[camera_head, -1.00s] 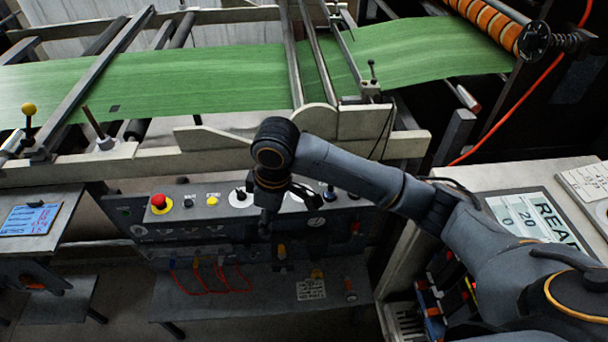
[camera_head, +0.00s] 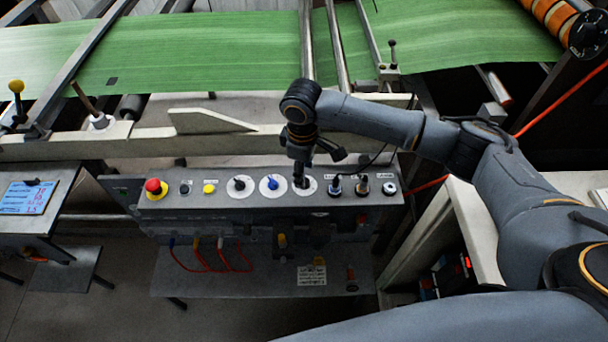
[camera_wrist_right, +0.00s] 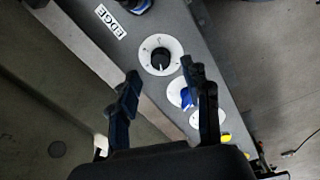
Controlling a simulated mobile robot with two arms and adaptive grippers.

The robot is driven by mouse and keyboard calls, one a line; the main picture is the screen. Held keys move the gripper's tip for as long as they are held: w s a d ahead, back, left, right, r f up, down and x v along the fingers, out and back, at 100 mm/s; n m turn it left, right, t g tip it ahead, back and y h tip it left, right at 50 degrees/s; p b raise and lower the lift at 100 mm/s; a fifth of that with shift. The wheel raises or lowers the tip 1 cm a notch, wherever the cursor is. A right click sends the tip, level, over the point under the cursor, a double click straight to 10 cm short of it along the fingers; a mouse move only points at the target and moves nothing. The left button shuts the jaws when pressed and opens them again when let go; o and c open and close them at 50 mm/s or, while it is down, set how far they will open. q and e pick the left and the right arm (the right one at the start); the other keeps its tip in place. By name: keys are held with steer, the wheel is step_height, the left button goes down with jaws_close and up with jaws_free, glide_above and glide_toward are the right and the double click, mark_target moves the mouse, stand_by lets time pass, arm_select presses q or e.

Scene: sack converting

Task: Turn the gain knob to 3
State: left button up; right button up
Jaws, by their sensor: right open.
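A sloped grey control panel (camera_head: 215,200) carries three white dials in a row. The right-hand dial (camera_head: 313,188) has a black knob; in the right wrist view this knob (camera_wrist_right: 160,60) shows a pale pointer mark. The middle dial has a blue knob (camera_head: 271,183), also in the right wrist view (camera_wrist_right: 187,97). The left dial has a black knob (camera_head: 239,185). I cannot read which is gain. My right gripper (camera_head: 302,178) points down over the right-hand dial; in the right wrist view its open fingers (camera_wrist_right: 163,80) straddle that dial's near edge, empty. My left gripper is out of view.
A red stop button (camera_head: 155,188) and a yellow button (camera_head: 209,188) sit left of the dials. Toggle switches (camera_head: 361,187) stand close on the right. A pale frame beam (camera_head: 200,145) and green web (camera_head: 190,60) lie behind. An EDGE label (camera_wrist_right: 110,20) shows beside the right-hand dial.

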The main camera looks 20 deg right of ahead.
step_height(320, 180, down, 2)
steer(key=shift+a+f, duration=0.1)
steer(key=shift+f, duration=0.65)
steer(key=shift+c, duration=1.3)
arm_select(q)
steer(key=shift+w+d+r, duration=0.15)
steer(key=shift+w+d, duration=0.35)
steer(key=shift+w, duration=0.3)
arm_select(e)
jaws_close()
